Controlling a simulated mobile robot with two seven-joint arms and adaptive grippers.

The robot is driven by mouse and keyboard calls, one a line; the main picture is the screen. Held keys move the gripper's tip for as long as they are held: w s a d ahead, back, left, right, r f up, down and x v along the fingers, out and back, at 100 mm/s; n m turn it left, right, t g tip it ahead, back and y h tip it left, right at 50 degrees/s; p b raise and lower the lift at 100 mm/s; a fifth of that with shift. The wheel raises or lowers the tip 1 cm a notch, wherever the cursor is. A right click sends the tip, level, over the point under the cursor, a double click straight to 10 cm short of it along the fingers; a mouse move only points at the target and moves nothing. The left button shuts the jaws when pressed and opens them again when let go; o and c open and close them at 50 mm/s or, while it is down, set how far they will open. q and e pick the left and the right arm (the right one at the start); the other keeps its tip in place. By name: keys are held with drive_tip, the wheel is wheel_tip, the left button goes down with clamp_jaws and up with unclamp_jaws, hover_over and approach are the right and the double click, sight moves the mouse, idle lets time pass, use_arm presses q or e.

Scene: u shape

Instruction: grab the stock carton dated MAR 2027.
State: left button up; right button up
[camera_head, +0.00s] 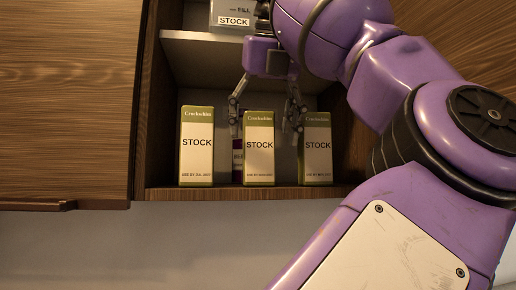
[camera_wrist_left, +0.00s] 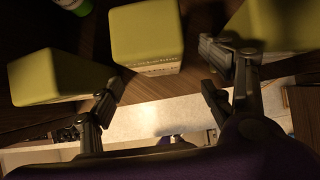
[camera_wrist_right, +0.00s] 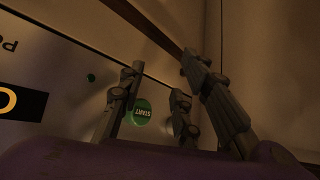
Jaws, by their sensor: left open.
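Three cream and olive-green STOCK cartons stand upright in a row on the lower shelf: a left one (camera_head: 197,160), a middle one (camera_head: 259,165) and a right one (camera_head: 317,165). Their small use-by lines are too blurred for me to read the dates surely. My left gripper (camera_head: 265,112) is open and points down over the middle carton, one finger to each side of it. In the left wrist view, the green top of the middle carton (camera_wrist_left: 147,32) lies beyond the spread fingers (camera_wrist_left: 160,85). My right gripper (camera_wrist_right: 160,75) is open and empty.
A dark purple carton (camera_head: 237,165) stands partly hidden behind the row. A light carton marked STOCK (camera_head: 233,12) is on the upper shelf (camera_head: 195,40). A wooden cabinet door (camera_head: 65,100) is at left. In the right wrist view, a panel has a green START button (camera_wrist_right: 142,110).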

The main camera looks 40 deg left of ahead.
sight(259, 135)
use_arm(q)
drive_tip(key=w+a, duration=0.1)
drive_tip(key=w+a+f, duration=0.1)
drive_tip(key=a, duration=0.1)
drive_tip(key=shift+w+a, duration=0.15)
drive_tip(key=shift+w, duration=0.05)
drive_tip(key=shift+d, duration=0.25)
drive_tip(key=shift+c, duration=0.7)
drive_tip(key=shift+s, duration=0.1)
drive_tip(key=shift+c, duration=1.3)
drive_tip(key=shift+a, duration=0.1)
drive_tip(key=c, duration=1.4)
